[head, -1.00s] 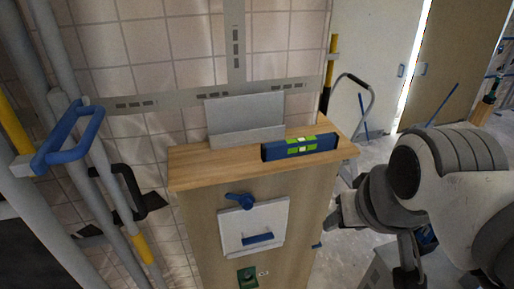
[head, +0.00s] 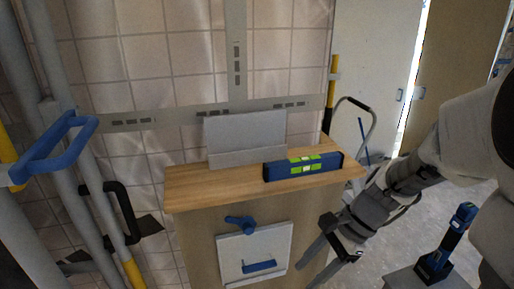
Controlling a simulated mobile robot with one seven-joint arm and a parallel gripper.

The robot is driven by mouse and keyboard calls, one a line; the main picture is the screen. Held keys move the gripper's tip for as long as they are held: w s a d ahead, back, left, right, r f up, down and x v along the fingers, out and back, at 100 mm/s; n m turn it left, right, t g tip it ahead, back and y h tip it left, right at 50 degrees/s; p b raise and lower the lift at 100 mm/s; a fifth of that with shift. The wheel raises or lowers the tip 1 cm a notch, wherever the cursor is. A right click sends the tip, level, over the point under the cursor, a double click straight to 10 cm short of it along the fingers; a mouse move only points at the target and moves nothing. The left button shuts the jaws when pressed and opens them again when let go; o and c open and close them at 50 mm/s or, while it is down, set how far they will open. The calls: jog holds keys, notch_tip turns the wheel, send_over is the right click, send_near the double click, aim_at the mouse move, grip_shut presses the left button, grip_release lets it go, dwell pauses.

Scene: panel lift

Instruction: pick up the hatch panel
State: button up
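The hatch panel (head: 278,240) is a white square plate on the front of a wooden cabinet, with a blue bar handle (head: 260,266) low on it. A blue turn latch (head: 240,223) sits at its top edge. The panel looks closed against the cabinet front; its lower edge is near the bottom of the view. My gripper (head: 305,274) is to the right of the panel, fingers pointing down and left. The two fingers are apart with nothing visible between them. It does not appear to touch the panel.
On the wooden cabinet top (head: 200,192) lie a blue spirit level (head: 303,167) and a grey plate (head: 247,136) leaning at the back. Pipes with a blue handle (head: 52,148) stand at left. A blue and black tool (head: 447,243) stands on a grey surface at right.

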jog(key=w+f+m+t+y+b, duration=0.1)
jog(key=w+f+m+y+b, duration=0.2)
jog(key=f+m, duration=0.4)
jog(key=w+f+m+t+y, duration=0.1)
jog(key=w+f+m+y, duration=0.25)
jog(key=f+m, duration=0.3)
jog(key=m+t+y+b, duration=0.3)
jog(key=m+t, duration=0.5)
jog(key=m, duration=0.6)
send_near(264, 269)
jog(key=shift+b+x, duration=1.4)
jog(key=shift+x, duration=4.9)
jog(key=shift+d, duration=0.1)
grip_shut()
jog(key=shift+r, duration=0.1)
